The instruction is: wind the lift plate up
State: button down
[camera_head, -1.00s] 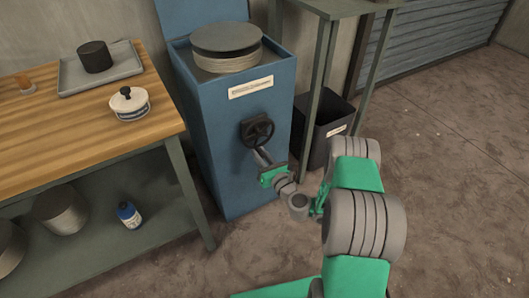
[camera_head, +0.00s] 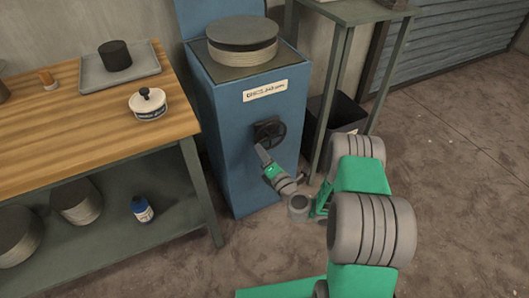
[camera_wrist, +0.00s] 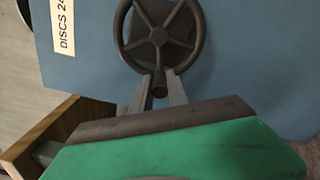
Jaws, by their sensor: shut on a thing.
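A blue cabinet (camera_head: 245,160) holds a round stack of pale discs (camera_head: 243,57) in its top opening. A dark disc (camera_head: 243,33) covers the stack; the lift plate itself is hidden beneath. A dark handwheel (camera_head: 270,133) is on the cabinet's front, below a white label (camera_head: 265,90). The spoked handwheel also shows in the wrist view (camera_wrist: 158,36). My gripper (camera_head: 262,155) reaches it from the front, low on its rim. In the wrist view my gripper (camera_wrist: 158,88) is shut on the wheel's dark handle knob (camera_wrist: 159,90) at the bottom of the rim.
Left is a wooden-topped workbench (camera_head: 80,130) with a tray (camera_head: 122,70), a dark cylinder and a lidded white pot (camera_head: 149,104). Right are a grey-green stand (camera_head: 341,60) and a dark bin (camera_head: 345,118).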

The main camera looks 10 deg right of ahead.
jog(key=shift+r+m+p, duration=0.35)
jog(key=shift+r+m, duration=0.25)
jog(key=shift+m, duration=0.5)
jog(key=c, duration=1.3)
grip_release()
jog(key=shift+s, duration=0.1)
jog(key=b+v, duration=0.2)
jog(key=v, duration=0.5)
jog(key=shift+s+b, duration=0.3)
jog(key=shift+r, duration=0.1)
